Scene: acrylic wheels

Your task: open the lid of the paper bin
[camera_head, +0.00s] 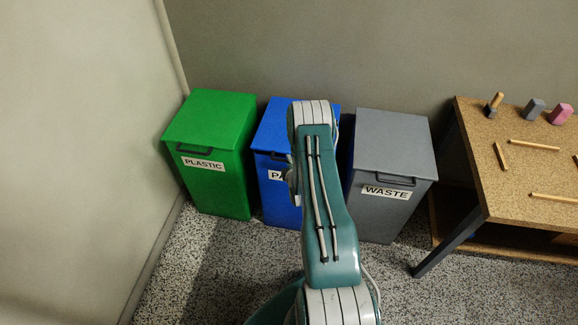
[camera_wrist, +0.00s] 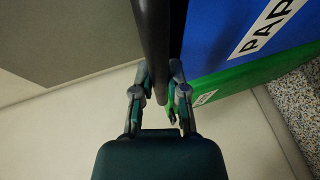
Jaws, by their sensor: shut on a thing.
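The blue paper bin (camera_head: 273,190) stands in the middle of three bins, with its label partly hidden behind my arm. Its blue lid (camera_head: 270,128) looks closed, though my arm covers much of it. A dark handle shows at the lid's front edge (camera_head: 277,155). In the wrist view, my gripper (camera_wrist: 162,78) has its two fingers on either side of a dark handle bar (camera_wrist: 153,35) and is shut on it. The blue bin front with its "PAP" label (camera_wrist: 265,25) is to the right of the bar. In the head view my fingertips are hidden behind the arm.
A green plastic bin (camera_head: 215,185) stands close on the left and a grey waste bin (camera_head: 385,215) on the right, both with lids closed. A table (camera_head: 520,185) with wooden pegs and blocks is at the right. Speckled floor (camera_head: 225,265) is clear in front.

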